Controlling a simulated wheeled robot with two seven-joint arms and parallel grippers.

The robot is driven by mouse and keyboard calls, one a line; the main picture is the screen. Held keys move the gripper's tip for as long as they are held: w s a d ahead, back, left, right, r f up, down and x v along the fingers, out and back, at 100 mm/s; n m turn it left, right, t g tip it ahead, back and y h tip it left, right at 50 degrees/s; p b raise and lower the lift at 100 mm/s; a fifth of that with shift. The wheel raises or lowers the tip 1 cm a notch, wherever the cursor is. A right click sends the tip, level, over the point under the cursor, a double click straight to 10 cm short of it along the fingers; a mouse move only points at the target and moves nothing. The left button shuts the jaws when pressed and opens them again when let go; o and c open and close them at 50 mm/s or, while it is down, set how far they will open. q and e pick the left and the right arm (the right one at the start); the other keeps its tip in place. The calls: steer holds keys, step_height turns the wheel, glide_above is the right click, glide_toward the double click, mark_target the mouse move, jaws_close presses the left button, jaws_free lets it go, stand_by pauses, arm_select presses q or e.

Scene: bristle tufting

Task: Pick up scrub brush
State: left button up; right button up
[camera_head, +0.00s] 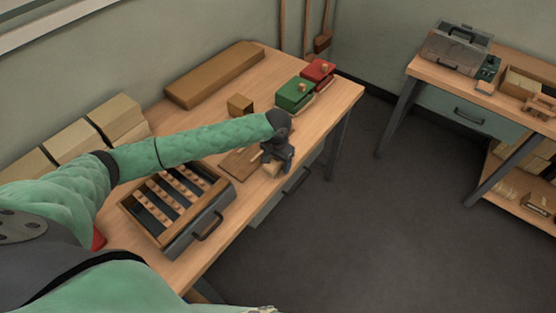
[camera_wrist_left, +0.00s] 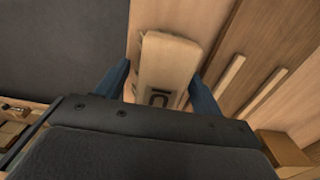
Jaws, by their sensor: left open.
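The scrub brush looks to be the pale wooden block (camera_wrist_left: 168,55) with a dark mark near its close end, in the left wrist view. In the head view only a small pale end of the brush (camera_head: 271,169) shows below my left gripper (camera_head: 277,158), near the table's front edge. In the left wrist view my left gripper (camera_wrist_left: 160,88) is open, with one blue finger on each side of the block's near end. A gap shows on the left side; contact on the right side is unclear. My right gripper is not in view.
A brown board (camera_head: 238,163) lies beside the brush. A slotted wooden tray (camera_head: 207,221) with a handle stands on the left. Green (camera_head: 294,94) and red (camera_head: 318,71) boxes, a small block (camera_head: 240,104) and a long brown block (camera_head: 214,76) sit farther back.

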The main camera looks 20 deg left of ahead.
arm_select(q)
steer(key=shift+f, duration=0.15)
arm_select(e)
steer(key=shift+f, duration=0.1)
arm_select(q)
steer(key=c, duration=1.1)
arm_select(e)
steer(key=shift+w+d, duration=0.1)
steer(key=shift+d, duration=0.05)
